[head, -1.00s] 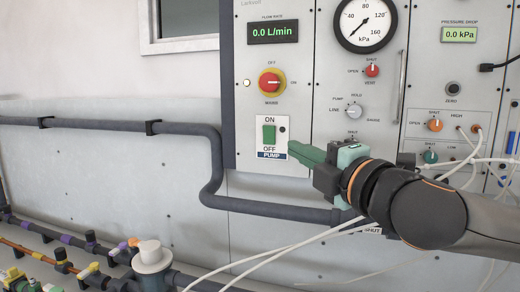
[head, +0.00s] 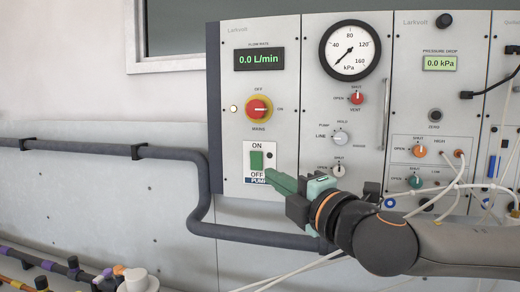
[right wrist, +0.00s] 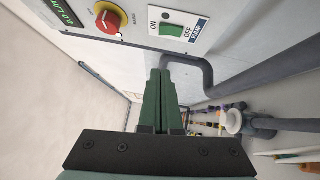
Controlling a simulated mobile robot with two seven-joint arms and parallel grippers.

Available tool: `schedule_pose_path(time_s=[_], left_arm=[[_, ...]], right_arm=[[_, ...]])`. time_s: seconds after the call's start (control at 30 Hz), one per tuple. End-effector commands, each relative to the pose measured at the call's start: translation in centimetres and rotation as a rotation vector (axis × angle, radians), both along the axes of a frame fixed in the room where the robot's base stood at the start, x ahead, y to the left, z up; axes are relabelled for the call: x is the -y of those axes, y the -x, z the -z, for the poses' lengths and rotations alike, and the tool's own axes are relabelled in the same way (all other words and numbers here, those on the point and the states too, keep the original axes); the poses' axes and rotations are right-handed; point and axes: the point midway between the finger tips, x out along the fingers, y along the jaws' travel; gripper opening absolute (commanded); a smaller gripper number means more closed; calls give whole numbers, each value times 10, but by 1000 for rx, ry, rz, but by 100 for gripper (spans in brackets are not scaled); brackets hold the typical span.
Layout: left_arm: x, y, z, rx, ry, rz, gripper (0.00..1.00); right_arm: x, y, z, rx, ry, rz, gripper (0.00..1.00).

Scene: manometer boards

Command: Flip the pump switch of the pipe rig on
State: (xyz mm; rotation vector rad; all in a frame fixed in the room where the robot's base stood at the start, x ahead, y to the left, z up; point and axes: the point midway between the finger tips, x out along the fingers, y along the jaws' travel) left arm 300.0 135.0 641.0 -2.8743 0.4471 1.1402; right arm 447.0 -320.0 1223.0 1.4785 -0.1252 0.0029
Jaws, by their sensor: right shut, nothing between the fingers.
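The pump switch (head: 256,160) is a green rocker on a white plate marked ON above and OFF below, with a dark dot beside it. It also shows in the right wrist view (right wrist: 171,30), ahead of the fingers. My right gripper (head: 270,179) is shut and empty, its green fingers pointing left at the plate. In the head view the fingertips overlap the plate's lower right and cover part of the PUMP label. In the right wrist view the fingers (right wrist: 160,75) end short of the plate's image. I cannot tell any contact. My left gripper is not in view.
Above the switch is the red and yellow mains knob (head: 258,108); the flow display (head: 260,58) reads 0.0 L/min. A dark pipe (head: 205,195) bends below and left of the panel. White tubes (head: 455,165) hang at the right, near my arm.

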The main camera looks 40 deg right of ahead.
Motion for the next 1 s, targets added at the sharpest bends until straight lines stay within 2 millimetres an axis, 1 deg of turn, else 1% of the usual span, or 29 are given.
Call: schedule_pose_path(time_s=[0.03,0.1,0.23,0.37,0.47,0.5,0.53,0.6,0.7,0.9,1.0], left_arm=[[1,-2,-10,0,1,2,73],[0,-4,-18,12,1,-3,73],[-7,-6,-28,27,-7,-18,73],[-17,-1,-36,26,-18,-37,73],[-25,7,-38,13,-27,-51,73],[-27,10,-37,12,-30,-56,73],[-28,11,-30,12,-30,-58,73],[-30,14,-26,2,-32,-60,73],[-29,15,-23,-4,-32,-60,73],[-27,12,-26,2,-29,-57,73],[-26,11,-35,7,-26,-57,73]], right_arm=[[1,-4,-5,-7,0,3,0],[2,-8,-6,-6,-1,6,0],[2,-15,-6,-5,-2,7,0],[2,-20,-7,-6,-1,4,0],[2,-24,-6,-6,0,0,0],[2,-27,-4,-6,2,-1,0],[3,-31,-1,-5,5,3,0],[4,-39,-1,-4,7,4,0],[3,-51,-2,-4,7,0,0],[5,-77,-5,-3,5,-1,0],[21,-87,-11,1,-3,3,0]])
